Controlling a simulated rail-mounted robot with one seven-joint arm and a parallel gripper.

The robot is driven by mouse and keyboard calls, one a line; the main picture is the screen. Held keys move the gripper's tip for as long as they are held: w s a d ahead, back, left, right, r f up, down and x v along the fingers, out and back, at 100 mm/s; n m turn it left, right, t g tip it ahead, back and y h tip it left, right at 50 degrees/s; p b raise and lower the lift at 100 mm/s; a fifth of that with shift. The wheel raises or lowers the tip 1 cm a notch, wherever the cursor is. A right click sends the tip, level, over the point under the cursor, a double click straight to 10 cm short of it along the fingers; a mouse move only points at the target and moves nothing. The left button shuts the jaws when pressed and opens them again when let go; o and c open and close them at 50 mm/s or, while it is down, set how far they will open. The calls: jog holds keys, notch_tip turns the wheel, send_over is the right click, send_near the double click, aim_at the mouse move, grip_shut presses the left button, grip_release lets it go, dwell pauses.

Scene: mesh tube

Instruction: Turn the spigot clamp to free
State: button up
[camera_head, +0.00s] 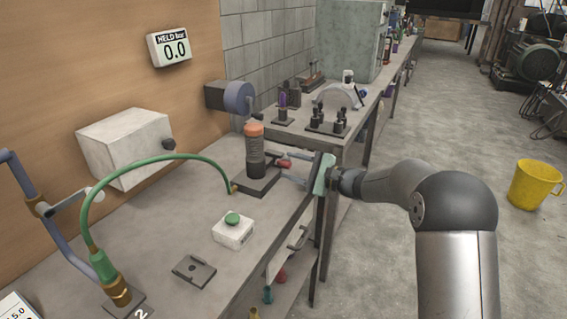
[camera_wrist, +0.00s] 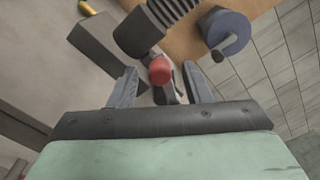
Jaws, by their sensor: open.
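The spigot clamp's red-tipped lever (camera_head: 284,163) sticks out to the right from a dark base plate (camera_head: 256,184) on the bench. A ribbed dark cylinder with an orange top (camera_head: 254,150) stands on that plate. In the wrist view the red knob (camera_wrist: 160,70) lies between my two fingers, with visible gaps on both sides. My gripper (camera_head: 286,167) is open around the lever end, reaching in from the right; it also shows in the wrist view (camera_wrist: 160,80). I cannot tell how deep the knob sits between the fingers. Part of the lever is hidden behind the knob.
A green hose (camera_head: 150,160) arches from a brass fitting to the clamp's base. A white box with a green button (camera_head: 233,229) and a small dark plate (camera_head: 194,270) lie nearer on the bench. A wall display (camera_head: 169,46) reads "HELD bar 0.0". A blue-grey wheel (camera_head: 238,98) is behind.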

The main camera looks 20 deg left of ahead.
aim_at(291, 166)
jog(key=shift+w+a, duration=0.15)
jog(key=shift+a, duration=0.7)
jog(key=shift+w+a, duration=0.1)
jog(key=shift+a, duration=0.7)
grip_shut()
